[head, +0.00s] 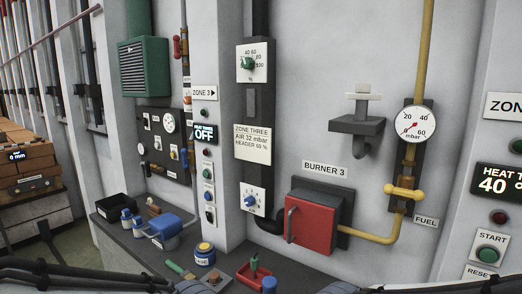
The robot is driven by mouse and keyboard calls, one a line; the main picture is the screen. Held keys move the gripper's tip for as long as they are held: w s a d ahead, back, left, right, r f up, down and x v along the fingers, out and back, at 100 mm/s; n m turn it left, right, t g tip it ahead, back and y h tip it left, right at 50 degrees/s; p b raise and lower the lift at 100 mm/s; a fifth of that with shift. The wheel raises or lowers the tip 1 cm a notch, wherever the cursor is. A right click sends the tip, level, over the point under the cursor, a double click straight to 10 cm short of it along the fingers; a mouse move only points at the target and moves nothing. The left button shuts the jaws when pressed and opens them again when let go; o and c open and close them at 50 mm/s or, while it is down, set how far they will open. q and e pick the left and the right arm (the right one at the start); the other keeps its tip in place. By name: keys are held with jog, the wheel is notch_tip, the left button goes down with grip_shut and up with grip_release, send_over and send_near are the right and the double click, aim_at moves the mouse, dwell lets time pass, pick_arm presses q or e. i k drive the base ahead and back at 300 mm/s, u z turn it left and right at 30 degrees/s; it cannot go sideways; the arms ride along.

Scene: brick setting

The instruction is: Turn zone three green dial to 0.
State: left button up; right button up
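The green dial (247,63) sits on a white scale plate (257,77) high on the dark vertical duct left of centre. The plate carries numbers, with 40 and 60 at the top and 100 at the right. The dial's pointer is too small to read with certainty. Below it a label (252,143) reads "ZONE THREE, AIR 32 mbar, HEADER 60 %". Parts of my dark arms show along the bottom edge at left and right. Neither gripper's fingers are visible, and nothing touches the dial.
A second plate with a blue dial (249,201) is lower on the duct. A red burner box (311,222), yellow pipe (424,50) and dark bracket (356,127) project at right. A bench ledge below holds a blue-lidded jar (205,253) and a red tray (256,273).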

aim_at(247, 63)
jog(key=k, duration=0.6)
jog(key=z, duration=0.1)
jog(key=i, duration=0.65)
jog(key=u, duration=0.7)
jog(key=i, duration=0.55)
jog(key=u, duration=0.5)
